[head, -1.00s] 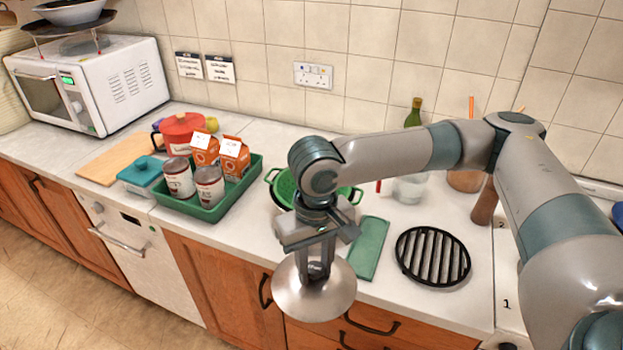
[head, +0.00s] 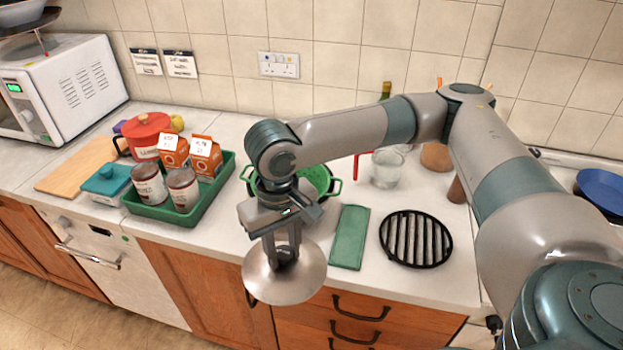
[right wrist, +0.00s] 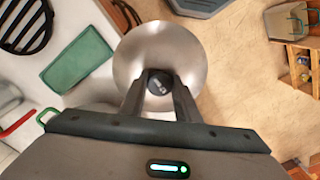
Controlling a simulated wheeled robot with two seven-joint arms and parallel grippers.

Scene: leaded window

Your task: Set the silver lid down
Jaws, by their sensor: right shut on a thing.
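The silver lid (head: 284,283) is a round, shiny disc with a dark knob. My right gripper (head: 287,258) is shut on its knob and holds it from above, in front of the counter's front edge in the head view. In the right wrist view the lid (right wrist: 183,50) hangs under the fingers, with the knob (right wrist: 160,83) between the fingertips. The lid overlaps the counter edge and the floor in that view. My left gripper is not in view.
A green mat (head: 349,238) and a round black grate (head: 416,239) lie on the counter right of the lid. A green colander (head: 318,178) is behind my wrist. A green tray (head: 216,193) with cans and cartons is left. Bare counter (head: 215,237) shows between tray and arm.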

